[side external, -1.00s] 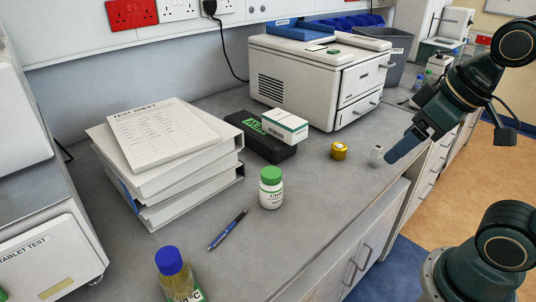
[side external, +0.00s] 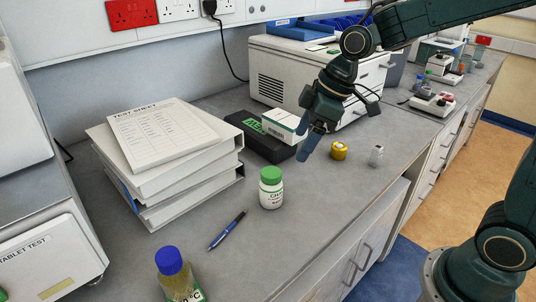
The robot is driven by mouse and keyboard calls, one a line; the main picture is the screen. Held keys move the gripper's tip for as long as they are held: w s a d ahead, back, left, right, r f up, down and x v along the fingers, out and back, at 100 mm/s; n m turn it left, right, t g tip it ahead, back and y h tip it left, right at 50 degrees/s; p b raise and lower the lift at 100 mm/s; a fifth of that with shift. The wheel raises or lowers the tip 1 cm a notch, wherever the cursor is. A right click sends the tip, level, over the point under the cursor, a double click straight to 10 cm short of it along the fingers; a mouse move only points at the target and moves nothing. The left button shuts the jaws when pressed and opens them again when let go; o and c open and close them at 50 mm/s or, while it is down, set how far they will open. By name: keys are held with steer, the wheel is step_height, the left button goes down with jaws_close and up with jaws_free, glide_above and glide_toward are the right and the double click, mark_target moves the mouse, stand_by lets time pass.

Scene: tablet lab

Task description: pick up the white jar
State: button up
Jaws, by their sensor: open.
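The white jar (side external: 271,190) stands upright on the grey bench near the middle of the side view. It has a green lid and a printed label. My gripper (side external: 307,147) is above the bench, behind and to the right of the jar, pointing down and apart from it. Its fingers are bluish and overlap each other in this view. Nothing shows between them. The jar is fully in view.
A yellow-capped item (side external: 339,151) and a small clear vial (side external: 376,156) stand right of my gripper. Stacked binders (side external: 190,185), a blue pen (side external: 228,230) and a blue-capped bottle (side external: 178,275) lie left and in front.

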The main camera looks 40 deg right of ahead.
mark_target(279, 172)
steer(key=shift+w+a+f+n, duration=0.3)
steer(key=shift+w+f, duration=0.25)
steer(key=shift+w, duration=0.2)
steer(key=shift+x, duration=4.3)
steer(key=shift+a+f, duration=0.1)
steer(key=shift+x, duration=2.5)
steer(key=c, duration=1.1)
